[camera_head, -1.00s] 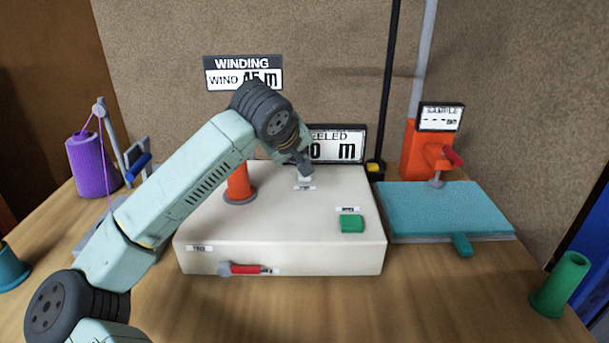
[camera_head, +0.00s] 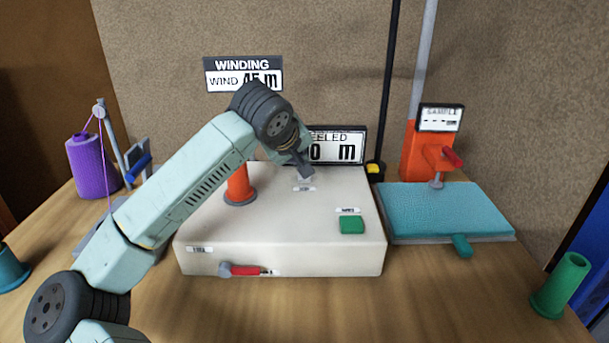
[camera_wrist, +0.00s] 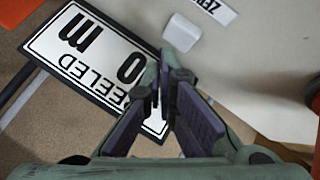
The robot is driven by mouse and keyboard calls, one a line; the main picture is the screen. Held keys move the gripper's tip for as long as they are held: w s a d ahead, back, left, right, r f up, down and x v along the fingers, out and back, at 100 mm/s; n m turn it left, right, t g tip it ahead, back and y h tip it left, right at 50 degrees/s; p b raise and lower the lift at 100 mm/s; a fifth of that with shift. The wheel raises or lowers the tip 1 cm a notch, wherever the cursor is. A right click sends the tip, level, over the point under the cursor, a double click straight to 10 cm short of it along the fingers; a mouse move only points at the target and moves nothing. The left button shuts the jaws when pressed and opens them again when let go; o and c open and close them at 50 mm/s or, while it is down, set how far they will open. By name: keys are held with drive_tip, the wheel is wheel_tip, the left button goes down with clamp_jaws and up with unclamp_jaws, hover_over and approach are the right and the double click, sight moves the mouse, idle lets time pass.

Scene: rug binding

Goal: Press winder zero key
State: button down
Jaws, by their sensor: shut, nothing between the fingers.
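The winder is a pale box (camera_head: 280,235) on the table. Its zero key is a small white block (camera_wrist: 182,32) on the top face, beside a label reading ZER (camera_wrist: 213,8) that is cut off in the wrist view. My gripper (camera_head: 308,174) is over the back of the box top, right by the key, and partly hides it in the head view. In the wrist view my gripper's fingertips (camera_wrist: 168,62) are together and empty, just short of the key in the picture. I cannot tell whether they touch it.
The REELED display (camera_wrist: 92,48) stands behind the box, close to my gripper. An orange post (camera_head: 239,186) and a green button (camera_head: 351,224) are on the box top. A red-handled lever (camera_head: 245,270) is on its front. A teal mat (camera_head: 445,208) lies to the right.

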drive_tip(key=shift+f, duration=0.15)
drive_tip(key=shift+f+b, duration=0.3)
drive_tip(key=shift+b, duration=0.3)
drive_tip(key=shift+f+b, duration=0.45)
drive_tip(key=shift+b, duration=0.05)
idle(0.3)
drive_tip(key=shift+r, duration=0.15)
idle(0.3)
drive_tip(key=shift+r+p, duration=0.35)
drive_tip(key=shift+r, duration=0.4)
drive_tip(key=shift+r+p, duration=1.45)
drive_tip(key=shift+r, duration=1.05)
